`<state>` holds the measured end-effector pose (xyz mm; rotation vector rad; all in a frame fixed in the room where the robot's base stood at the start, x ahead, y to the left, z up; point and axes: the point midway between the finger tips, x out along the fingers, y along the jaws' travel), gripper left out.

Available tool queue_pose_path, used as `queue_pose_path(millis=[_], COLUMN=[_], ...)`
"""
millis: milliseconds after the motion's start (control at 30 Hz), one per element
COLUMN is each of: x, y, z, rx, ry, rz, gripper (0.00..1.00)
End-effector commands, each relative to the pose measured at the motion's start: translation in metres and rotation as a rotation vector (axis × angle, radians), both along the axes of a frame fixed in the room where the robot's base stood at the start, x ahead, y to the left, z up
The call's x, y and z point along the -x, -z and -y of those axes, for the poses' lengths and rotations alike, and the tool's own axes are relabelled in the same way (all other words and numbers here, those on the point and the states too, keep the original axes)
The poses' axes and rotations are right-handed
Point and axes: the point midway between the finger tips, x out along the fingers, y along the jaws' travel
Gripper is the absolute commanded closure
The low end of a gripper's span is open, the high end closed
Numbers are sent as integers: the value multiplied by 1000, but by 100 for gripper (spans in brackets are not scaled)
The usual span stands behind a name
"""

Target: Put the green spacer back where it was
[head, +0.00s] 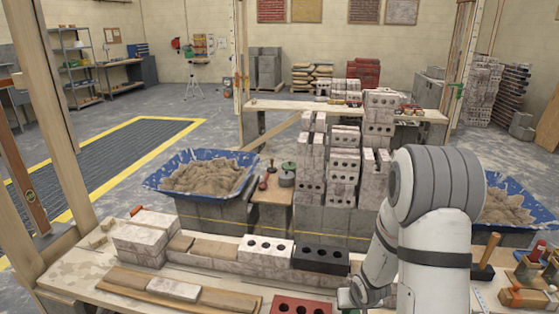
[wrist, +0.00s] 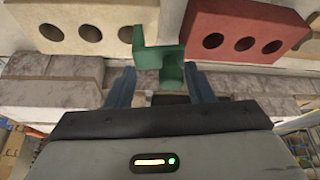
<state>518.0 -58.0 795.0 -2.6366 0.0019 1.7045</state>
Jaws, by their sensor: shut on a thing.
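The green spacer (wrist: 160,58) shows in the wrist view as a small angular piece with a notch. My gripper (wrist: 161,80) is shut on it, with one blue finger on each side. The spacer's upper part stands out past the fingertips, between a white holed brick (wrist: 85,25) on the left and a red holed brick (wrist: 245,30) on the right. Whether it touches either brick I cannot tell. In the head view my gripper (head: 356,297) is at the bench's front, partly hidden by my arm, and I cannot make out the spacer there.
On the bench lie a white holed brick (head: 266,248), a black brick (head: 321,260), a red brick (head: 302,306) and boards (head: 165,287). Blue mortar tubs (head: 160,181) stand behind, either side of tall brick stacks (head: 343,165). Tools (head: 487,258) lie at right.

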Motion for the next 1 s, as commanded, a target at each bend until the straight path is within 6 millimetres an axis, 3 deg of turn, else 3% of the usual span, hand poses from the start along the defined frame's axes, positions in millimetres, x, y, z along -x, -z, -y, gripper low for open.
queue_pose_path(millis=[200,400,1000], x=[-2,0,0], y=[-1,-1,0], z=[-35,-55,-64], rx=[0,0,1], ry=[-4,-3,-12], rz=[2,0,-2], gripper=[78,78,78])
